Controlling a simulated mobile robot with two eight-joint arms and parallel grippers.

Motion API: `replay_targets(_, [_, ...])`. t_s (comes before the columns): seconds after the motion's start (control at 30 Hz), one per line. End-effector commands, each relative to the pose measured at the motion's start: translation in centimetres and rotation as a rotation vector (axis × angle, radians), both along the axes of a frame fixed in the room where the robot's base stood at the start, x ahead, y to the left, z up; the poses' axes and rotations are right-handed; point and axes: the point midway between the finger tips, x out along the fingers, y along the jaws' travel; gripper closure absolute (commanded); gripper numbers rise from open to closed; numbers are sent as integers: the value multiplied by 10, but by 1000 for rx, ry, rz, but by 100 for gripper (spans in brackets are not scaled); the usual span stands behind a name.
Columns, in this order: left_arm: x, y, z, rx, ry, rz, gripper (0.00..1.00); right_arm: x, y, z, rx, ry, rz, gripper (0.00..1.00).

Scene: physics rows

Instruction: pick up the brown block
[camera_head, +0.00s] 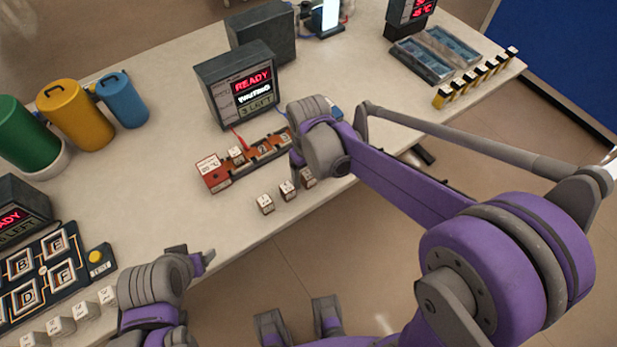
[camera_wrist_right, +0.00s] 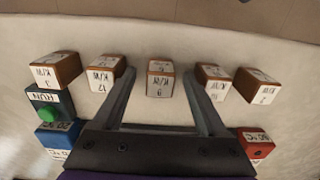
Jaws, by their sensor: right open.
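Several small brown blocks with white labelled faces stand in a row in the right wrist view. The middle brown block (camera_wrist_right: 160,78), marked 9, lies between the spread fingers of my right gripper (camera_wrist_right: 160,82). The fingers look apart from it. Other brown blocks (camera_wrist_right: 104,72) and (camera_wrist_right: 212,82) stand just outside the fingers. In the head view, three of the blocks (camera_head: 265,204) show near the table's front edge; my right arm may hide others. My right gripper's fingertips are hidden there. My left gripper (camera_head: 195,256) is at lower left, empty, its fingers apart.
Green, yellow (camera_head: 75,115) and blue canisters stand at left. A lettered panel (camera_head: 40,270) and white cubes lie lower left. The table's middle left is clear.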

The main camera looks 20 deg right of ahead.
Motion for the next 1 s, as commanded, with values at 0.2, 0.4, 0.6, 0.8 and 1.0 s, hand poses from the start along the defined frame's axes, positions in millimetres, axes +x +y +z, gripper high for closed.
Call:
replay_targets(0.2, [0, 0, 0, 0, 0, 0, 31, 0, 0, 0, 0, 0, 0, 38])
replay_targets(0.4, [0, 0, 0, 0, 0, 0, 31, 0, 0, 1, 0, 0, 0, 74])
replay_targets(0.6, [0, 0, 0, 0, 0, 0, 31, 0, 0, 1, 0, 0, 0, 100])
replay_targets(0.8, [0, 0, 0, 0, 0, 0, 31, 0, 0, 1, 0, 0, 0, 100])
replay_targets(1.0, [0, 0, 2, 0, -1, 0, 31, 0, 0, 15, 0, 0, 0, 100])
